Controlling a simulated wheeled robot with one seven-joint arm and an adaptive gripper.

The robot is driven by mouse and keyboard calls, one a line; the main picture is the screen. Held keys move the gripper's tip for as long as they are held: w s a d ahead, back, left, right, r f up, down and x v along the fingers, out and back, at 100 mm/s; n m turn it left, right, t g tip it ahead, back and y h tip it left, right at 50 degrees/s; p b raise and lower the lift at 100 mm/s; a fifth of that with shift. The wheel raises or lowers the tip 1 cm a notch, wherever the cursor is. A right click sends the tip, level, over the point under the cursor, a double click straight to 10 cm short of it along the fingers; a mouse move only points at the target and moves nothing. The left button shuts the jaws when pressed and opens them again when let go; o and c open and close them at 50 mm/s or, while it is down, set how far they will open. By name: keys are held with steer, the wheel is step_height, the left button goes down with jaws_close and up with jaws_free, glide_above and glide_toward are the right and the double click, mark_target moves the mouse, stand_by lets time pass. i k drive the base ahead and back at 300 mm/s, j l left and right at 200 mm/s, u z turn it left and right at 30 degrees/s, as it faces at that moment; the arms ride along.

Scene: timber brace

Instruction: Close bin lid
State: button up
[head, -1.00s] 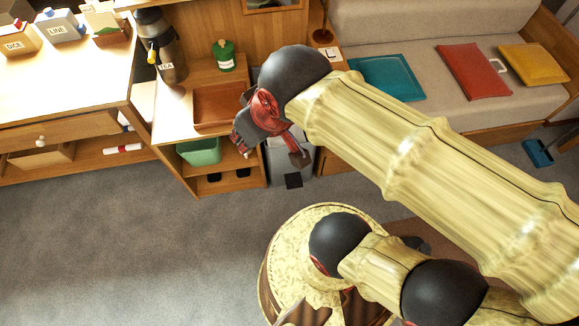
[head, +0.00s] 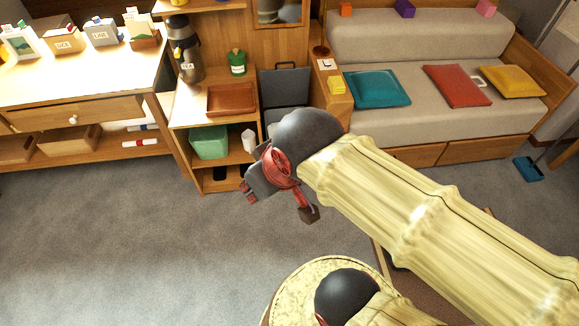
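The bin stands in the gap between the wooden shelf unit and the sofa end. Its dark grey lid (head: 285,88) is raised, standing nearly upright against the wooden back panel. Only a little of the grey bin body (head: 271,114) shows below the lid; my arm's dark wrist covers most of it. My gripper (head: 279,203) is in front of the bin and lower in the picture, apart from the lid. Its red and dark parts point down and left. Nothing is visibly held, and the finger opening is not clear from this angle.
The shelf unit left of the bin carries a brown tray (head: 231,99), a tea flask (head: 186,50) and a green jar (head: 237,62). A green tub (head: 209,142) sits below. The sofa arm (head: 331,95) borders the bin's right. Carpet (head: 120,240) is clear at front left.

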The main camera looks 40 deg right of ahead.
mark_target(280, 87)
steer(key=i+l+z, duration=0.1)
steer(key=i+l, duration=0.5)
steer(key=i+l+z, duration=0.1)
steer(key=i+l, duration=0.45)
steer(key=i, duration=0.3)
